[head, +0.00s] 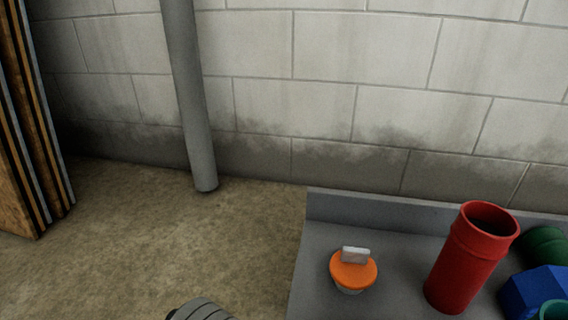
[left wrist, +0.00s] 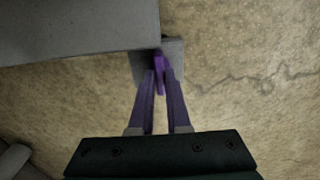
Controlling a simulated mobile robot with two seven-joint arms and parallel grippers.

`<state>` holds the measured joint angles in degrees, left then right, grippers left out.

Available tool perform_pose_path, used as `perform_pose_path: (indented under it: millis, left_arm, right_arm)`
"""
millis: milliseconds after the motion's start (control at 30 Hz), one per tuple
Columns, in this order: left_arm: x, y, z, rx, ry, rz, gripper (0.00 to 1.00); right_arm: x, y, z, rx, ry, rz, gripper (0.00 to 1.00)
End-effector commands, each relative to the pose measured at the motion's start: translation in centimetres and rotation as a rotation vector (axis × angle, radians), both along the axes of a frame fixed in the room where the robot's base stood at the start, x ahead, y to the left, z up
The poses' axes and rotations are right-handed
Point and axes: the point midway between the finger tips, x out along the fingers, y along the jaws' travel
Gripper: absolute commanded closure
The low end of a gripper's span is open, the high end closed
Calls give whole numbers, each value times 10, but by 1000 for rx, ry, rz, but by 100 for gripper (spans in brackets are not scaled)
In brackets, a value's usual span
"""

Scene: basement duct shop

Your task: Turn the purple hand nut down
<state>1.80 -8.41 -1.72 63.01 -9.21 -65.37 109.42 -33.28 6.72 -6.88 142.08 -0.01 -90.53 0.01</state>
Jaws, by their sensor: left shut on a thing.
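In the left wrist view my left gripper (left wrist: 160,84) reaches forward with its two fingers close together. Its tips are shut on a narrow purple piece, the purple hand nut (left wrist: 159,62), beside a small grey block (left wrist: 174,54) at the edge of a grey surface. The fingers hide part of the nut, and its thread cannot be seen. The head view shows neither the nut nor either gripper's fingers. My right gripper is in neither view.
In the head view a grey bench (head: 318,238) with a raised back edge carries an orange-topped knob (head: 353,272), a red pipe (head: 463,265), a blue part (head: 537,293) and green pieces (head: 545,247). A grey post (head: 188,95) stands by the block wall. Open floor (head: 180,240) lies left.

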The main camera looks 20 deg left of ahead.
Motion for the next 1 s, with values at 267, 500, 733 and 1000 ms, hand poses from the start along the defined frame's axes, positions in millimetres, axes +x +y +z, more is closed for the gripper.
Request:
perform_pose_path:
  millis: [267, 500, 733, 1000]
  left_arm:
    - [0, 0, 1, 0, 1, -23, 100]
    - [0, -1, 2, -1, 2, -140, 100]
    - [0, -1, 2, -1, 2, -336, 100]
    - [0, -1, 1, -1, 1, -594, 100]
  right_arm:
    - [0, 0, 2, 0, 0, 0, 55]
    - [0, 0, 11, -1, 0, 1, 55]
    - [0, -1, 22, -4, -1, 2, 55]
    - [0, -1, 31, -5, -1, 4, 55]
